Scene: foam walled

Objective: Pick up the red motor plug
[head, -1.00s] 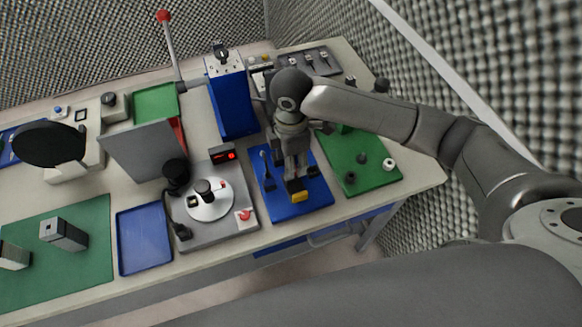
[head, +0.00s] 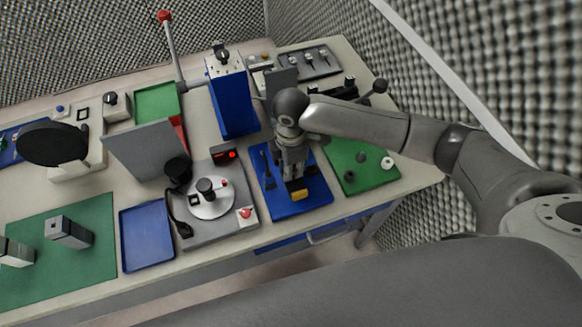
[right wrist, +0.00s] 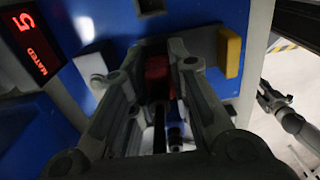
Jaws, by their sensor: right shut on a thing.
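The red motor plug (right wrist: 157,70) shows in the right wrist view between the two fingers of my right gripper (right wrist: 163,55). The fingers are shut on it, and they hide part of its sides. In the head view, my right gripper (head: 292,172) points down over the blue board (head: 285,208), and the plug is hidden by the gripper. Whether the plug still touches the board is not clear. My left gripper is not seen in the head view.
A yellow block (head: 299,194) sits on the board close to the fingers. A red-lit display (head: 224,154) stands behind left; the wrist view reads "MATED" on it (right wrist: 30,38). A green board (head: 365,165) with knobs lies right, and a grey dial unit (head: 212,200) left.

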